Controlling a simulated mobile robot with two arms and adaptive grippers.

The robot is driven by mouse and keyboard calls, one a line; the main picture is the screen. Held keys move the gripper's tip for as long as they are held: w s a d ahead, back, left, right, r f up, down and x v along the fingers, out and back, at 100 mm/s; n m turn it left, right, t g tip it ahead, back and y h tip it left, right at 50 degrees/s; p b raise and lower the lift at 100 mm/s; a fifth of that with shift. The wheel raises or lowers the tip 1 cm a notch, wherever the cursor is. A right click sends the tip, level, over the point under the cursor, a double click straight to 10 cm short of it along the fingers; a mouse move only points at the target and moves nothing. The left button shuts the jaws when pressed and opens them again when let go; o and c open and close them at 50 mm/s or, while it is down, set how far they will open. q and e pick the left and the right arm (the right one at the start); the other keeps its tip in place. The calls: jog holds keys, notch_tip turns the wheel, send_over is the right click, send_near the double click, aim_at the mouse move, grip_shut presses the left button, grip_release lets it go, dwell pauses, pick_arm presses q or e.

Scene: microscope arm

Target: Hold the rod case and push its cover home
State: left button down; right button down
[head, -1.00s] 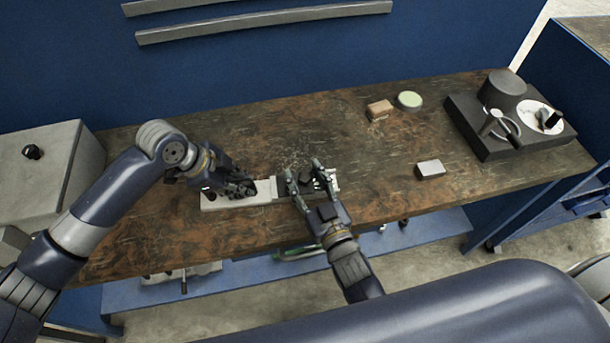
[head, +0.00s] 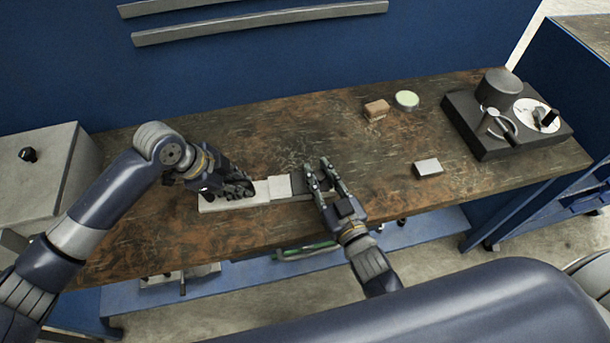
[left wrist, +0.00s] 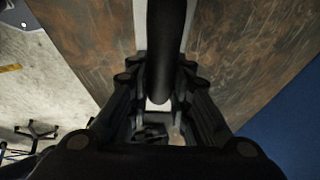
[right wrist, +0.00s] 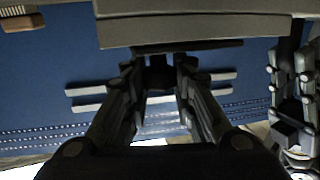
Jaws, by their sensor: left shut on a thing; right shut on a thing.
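The rod case (left wrist: 166,45) shows in the left wrist view as a dark rounded bar between my left fingers, over a pale strip. My left gripper (head: 245,187) is shut on it at the left end of a long pale grey base (head: 222,204). My right gripper (head: 317,165) is shut at the right of the same line, beside a dark section (head: 299,187). I take what it holds to be the cover, but its fingers hide it. A raised pale block (head: 280,185) lies between the grippers. The joint between case and cover cannot be made out.
A small grey block (head: 428,168), a brown block (head: 377,109) and a pale green round disc (head: 406,100) lie to the right. A black instrument base (head: 480,143) stands at the far right. A grey box (head: 45,165) stands left. The bench middle behind the grippers is clear.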

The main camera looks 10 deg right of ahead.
pick_arm(q)
jog(key=shift+r, duration=0.1)
pick_arm(e)
jog(key=shift+d, duration=1.1)
pick_arm(q)
jog(key=shift+a, duration=0.1)
pick_arm(e)
jog(key=shift+a, duration=0.1)
jog(key=c, duration=1.3)
grip_release()
jog(key=shift+s, duration=0.1)
jog(key=s+d, duration=0.2)
jog(key=s, duration=0.9)
jog(key=shift+s, duration=0.4)
pick_arm(q)
jog(key=c, duration=1.4)
grip_release()
